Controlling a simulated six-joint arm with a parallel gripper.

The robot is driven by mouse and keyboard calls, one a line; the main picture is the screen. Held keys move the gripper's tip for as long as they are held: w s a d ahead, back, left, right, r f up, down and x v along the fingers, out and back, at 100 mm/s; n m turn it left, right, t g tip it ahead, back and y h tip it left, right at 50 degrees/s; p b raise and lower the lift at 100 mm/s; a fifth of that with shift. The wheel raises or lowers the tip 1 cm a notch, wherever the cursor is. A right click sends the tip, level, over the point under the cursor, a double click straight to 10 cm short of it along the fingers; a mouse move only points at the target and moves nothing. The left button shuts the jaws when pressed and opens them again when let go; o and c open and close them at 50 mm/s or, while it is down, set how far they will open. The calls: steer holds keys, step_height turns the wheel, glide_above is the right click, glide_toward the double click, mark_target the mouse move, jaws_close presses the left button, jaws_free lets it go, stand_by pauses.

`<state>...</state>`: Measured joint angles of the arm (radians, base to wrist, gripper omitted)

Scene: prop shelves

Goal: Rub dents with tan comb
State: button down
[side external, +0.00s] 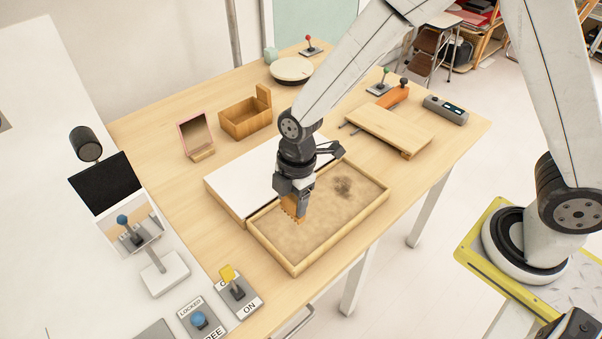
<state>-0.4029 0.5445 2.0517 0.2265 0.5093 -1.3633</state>
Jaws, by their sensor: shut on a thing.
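My gripper (293,197) is over the left part of a shallow wooden tray (325,243) filled with tan sand (330,215). It is shut on a tan comb (291,206), which hangs with its teeth pointing down. The comb's teeth are at or just above the sand; I cannot tell whether they touch. A dark, rough patch of dents (343,186) lies in the sand at the far right part of the tray, apart from the comb.
A white flat panel (240,180) adjoins the tray's left side. A low wooden board (390,129) stands to the right. A wooden box (245,121), pink-framed mirror (196,136) and round white-topped object (291,70) stand behind. Lever switches (237,290) line the front left.

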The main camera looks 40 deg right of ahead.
steer(key=d, duration=1.6)
steer(key=shift+d+f, duration=0.1)
